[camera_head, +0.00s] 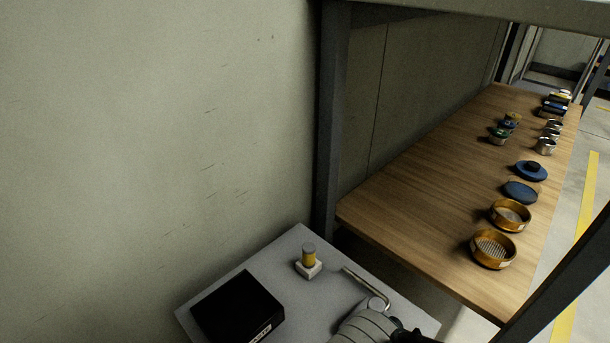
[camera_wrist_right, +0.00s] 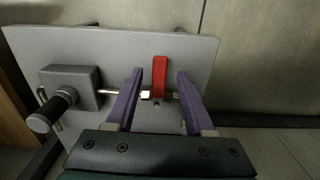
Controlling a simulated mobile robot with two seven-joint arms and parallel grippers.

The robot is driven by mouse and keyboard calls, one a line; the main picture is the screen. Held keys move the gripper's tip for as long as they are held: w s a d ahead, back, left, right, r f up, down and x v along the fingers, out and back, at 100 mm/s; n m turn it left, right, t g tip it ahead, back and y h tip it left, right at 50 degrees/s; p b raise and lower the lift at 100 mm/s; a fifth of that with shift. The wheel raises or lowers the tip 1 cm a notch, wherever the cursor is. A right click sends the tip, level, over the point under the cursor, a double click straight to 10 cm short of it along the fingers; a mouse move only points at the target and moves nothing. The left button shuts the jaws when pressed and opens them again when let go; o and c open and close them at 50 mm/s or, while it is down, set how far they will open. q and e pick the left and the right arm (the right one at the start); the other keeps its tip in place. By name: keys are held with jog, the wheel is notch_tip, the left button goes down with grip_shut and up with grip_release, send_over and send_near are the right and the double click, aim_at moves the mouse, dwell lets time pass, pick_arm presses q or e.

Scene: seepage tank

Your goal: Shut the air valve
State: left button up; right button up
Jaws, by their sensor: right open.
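The air valve shows in the right wrist view as a red lever handle (camera_wrist_right: 159,76) on a small pale metal body (camera_wrist_right: 147,95), in front of a grey plate (camera_wrist_right: 205,55). The handle stands upright in the picture. My right gripper (camera_wrist_right: 160,76) is open, with one purple finger on each side of the red handle. A gap shows on both sides, and I cannot tell how far the fingertips are from it in depth. In the head view I cannot make out the red handle. My left gripper is not in view.
A grey box with a black knob (camera_wrist_right: 52,108) is left of the valve. In the head view, a grey stand (camera_head: 300,240) holds a black box (camera_head: 238,307), a yellow cylinder (camera_head: 309,256) and a bent metal tube (camera_head: 366,287). A wooden bench (camera_head: 410,190) carries sieves and tins.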

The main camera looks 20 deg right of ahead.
notch_tip(320, 180, up, 10)
jog(key=p, duration=0.9)
